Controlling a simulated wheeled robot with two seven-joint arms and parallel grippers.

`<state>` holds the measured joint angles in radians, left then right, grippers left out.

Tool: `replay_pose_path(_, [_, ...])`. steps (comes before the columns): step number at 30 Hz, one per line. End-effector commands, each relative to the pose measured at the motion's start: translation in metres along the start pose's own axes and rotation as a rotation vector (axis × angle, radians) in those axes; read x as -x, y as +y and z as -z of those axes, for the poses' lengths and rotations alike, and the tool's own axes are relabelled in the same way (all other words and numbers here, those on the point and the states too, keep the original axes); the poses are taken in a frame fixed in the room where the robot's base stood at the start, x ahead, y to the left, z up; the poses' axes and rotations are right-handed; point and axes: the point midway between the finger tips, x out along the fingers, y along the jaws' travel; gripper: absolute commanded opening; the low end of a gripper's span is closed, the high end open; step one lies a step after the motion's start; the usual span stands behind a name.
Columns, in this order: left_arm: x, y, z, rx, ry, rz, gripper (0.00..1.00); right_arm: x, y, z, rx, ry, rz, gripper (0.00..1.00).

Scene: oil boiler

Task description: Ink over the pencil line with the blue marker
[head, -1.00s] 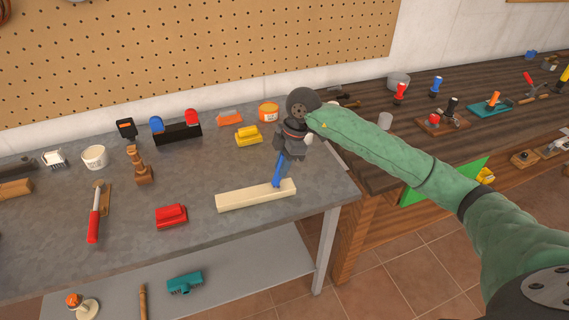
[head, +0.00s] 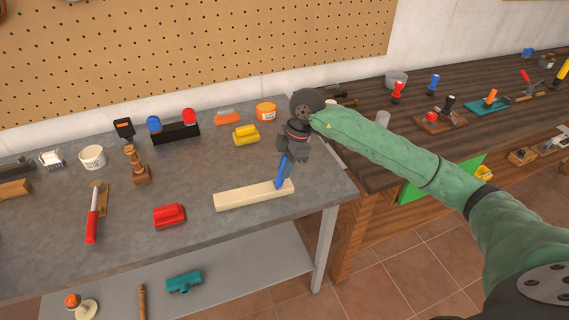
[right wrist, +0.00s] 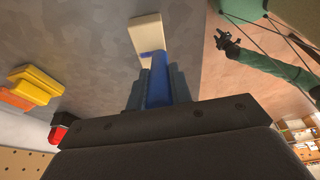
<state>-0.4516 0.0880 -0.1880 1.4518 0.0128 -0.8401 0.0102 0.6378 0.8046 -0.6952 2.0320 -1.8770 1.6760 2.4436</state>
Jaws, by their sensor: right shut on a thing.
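A pale wooden block (head: 245,196) lies on the grey table near its front right corner. My right gripper (head: 285,158) is shut on the blue marker (head: 281,174), which points down and slightly tilted at the right end of the block. In the right wrist view the blue marker (right wrist: 157,82) sits between the fingers, with the block (right wrist: 148,32) beyond it. I cannot tell whether the tip touches the wood. No pencil line can be made out on the block.
A red block-shaped tool (head: 170,215) and a yellow one (head: 246,135) lie on the grey table (head: 215,165). A dark holder (head: 176,133) with a blue and a red cap stands behind. The table's front edge is close to the block.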

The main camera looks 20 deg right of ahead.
Motion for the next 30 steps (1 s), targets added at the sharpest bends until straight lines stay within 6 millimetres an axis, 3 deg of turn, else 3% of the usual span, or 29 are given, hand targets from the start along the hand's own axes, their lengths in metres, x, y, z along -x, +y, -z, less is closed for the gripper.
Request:
replay_pose_path(20, [0.002, 0.0, 0.0, 0.0, 0.0, 0.0, 0.36, -0.003, 0.001, 0.011, -0.001, 0.0, 0.0, 0.0])
replay_pose_path(30, [-0.001, 0.0, 0.0, 0.0, 0.0, 0.0, 0.36, 0.001, 0.0, -0.002, -0.001, 0.0, 0.0, 0.0])
